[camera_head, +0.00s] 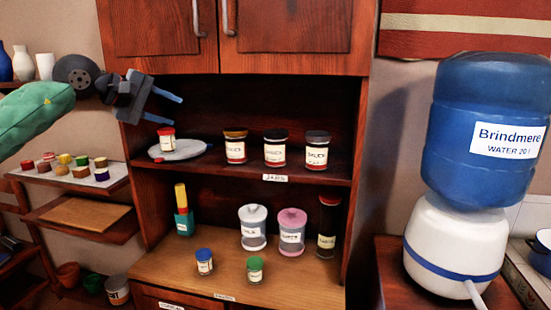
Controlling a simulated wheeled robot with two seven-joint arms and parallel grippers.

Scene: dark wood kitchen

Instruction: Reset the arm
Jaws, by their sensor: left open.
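My left gripper (176,109) is open and empty. Its arm comes in from the upper left, with a green sleeve-like link. The gripper is raised in front of the left side post of the dark wood cabinet (293,79), and its two blue-grey fingers point right, toward the upper open shelf. My right gripper does not show.
Several dark-lidded jars (275,150) stand on the upper shelf. Below are a green bottle (184,218), canisters (253,229) and small jars (204,263). A water dispenser (460,240) stands right. The cabinet doors above are shut.

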